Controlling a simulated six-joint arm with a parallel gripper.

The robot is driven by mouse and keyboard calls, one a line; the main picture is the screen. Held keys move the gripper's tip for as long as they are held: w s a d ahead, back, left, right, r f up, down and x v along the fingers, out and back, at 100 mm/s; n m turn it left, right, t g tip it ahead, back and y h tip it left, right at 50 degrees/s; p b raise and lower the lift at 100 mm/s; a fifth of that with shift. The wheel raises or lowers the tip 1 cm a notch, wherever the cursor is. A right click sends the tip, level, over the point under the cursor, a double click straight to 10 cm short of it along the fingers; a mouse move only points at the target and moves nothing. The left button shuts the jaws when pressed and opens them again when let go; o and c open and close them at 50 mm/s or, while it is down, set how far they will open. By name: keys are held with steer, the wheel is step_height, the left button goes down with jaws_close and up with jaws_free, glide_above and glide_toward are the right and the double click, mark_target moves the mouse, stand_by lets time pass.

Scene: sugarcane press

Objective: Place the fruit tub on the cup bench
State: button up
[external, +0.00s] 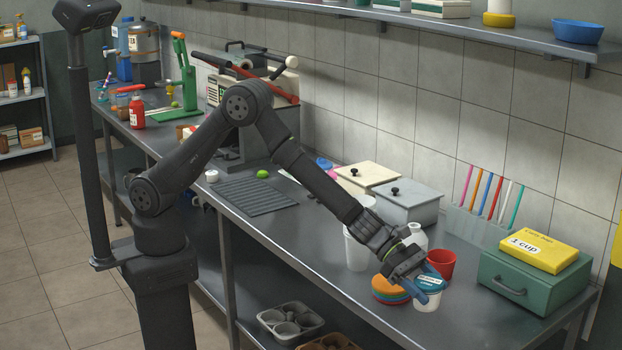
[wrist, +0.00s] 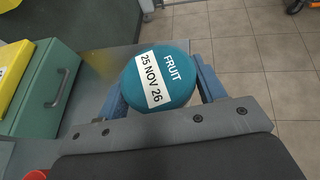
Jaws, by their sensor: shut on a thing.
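The fruit tub (external: 427,299) is a white tub with a teal lid, over the front part of the grey metal bench (external: 480,305). I cannot tell whether the tub's base touches the bench. A red cup (external: 441,262) stands just behind it, and a stack of coloured lids (external: 389,290) lies to its left.
A green box (external: 530,283) with a yellow 1 cup pack (external: 538,250) on top stands to the right. Grey and cream lidded bins (external: 410,207), a white container (external: 357,250) and a straw rack (external: 478,225) stand behind. Bare bench lies in front of the green box.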

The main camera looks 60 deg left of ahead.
steer(key=w+f, duration=0.1)
steer(key=w, duration=0.2)
steer(key=w+f, duration=0.4)
steer(key=w, duration=0.1)
steer(key=shift+w+a+f, duration=0.1)
steer(key=shift+w+a, duration=0.05)
steer(key=shift+w, duration=0.2)
steer(key=shift+f, duration=1.9)
steer(key=shift+f, duration=0.15)
steer(key=o, duration=1.2)
steer(key=shift+f, duration=0.1)
steer(key=shift+r, duration=0.2)
steer(key=v, duration=0.7)
steer(key=shift+s+a+r, duration=0.1)
steer(key=shift+a, duration=0.15)
